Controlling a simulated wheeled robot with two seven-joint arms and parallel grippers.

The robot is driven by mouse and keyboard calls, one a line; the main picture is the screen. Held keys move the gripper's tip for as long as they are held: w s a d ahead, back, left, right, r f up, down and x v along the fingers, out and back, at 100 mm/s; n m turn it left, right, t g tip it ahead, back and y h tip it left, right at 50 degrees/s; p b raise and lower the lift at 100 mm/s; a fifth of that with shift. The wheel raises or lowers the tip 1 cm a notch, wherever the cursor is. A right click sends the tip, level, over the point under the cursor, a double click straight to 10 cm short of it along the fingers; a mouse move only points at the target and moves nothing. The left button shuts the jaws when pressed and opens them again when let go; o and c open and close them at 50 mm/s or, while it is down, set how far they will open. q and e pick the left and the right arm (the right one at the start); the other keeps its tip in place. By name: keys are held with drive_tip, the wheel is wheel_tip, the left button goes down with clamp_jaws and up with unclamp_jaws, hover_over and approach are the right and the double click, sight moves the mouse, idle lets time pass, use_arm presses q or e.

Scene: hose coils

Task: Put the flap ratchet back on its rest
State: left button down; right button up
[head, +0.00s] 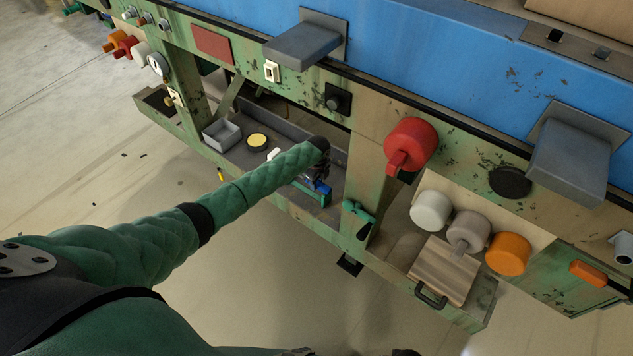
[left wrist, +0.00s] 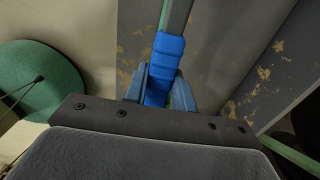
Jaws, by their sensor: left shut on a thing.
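My left gripper (head: 316,181) reaches into the grey tray (head: 284,112) under the bench; my wrist hides part of it in the head view. In the left wrist view the left gripper (left wrist: 160,92) is shut on the blue grip of the flap ratchet (left wrist: 166,62). The ratchet's grey-green shaft runs up out of the picture, and its far end is not seen. In the head view a blue piece (head: 322,188) shows at the fingers. I cannot tell which part is the ratchet's rest. My right gripper is not in view.
A grey box (head: 222,134) and a yellow-topped round tin (head: 257,141) stand in the tray to the left. A green bracket (head: 357,219) is on the post to the right. A red knob (head: 410,142) juts out above.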

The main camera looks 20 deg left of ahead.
use_arm(q)
drive_tip(key=shift+f, duration=0.25)
drive_tip(key=c, duration=1.1)
unclamp_jaws()
drive_tip(key=shift+r, duration=0.2)
drive_tip(key=shift+r+p, duration=1.55)
drive_tip(key=shift+r, duration=0.25)
drive_tip(key=shift+r, duration=0.35)
drive_tip(key=shift+r+p, duration=1.05)
drive_tip(key=shift+p, duration=0.1)
drive_tip(key=shift+r, duration=0.15)
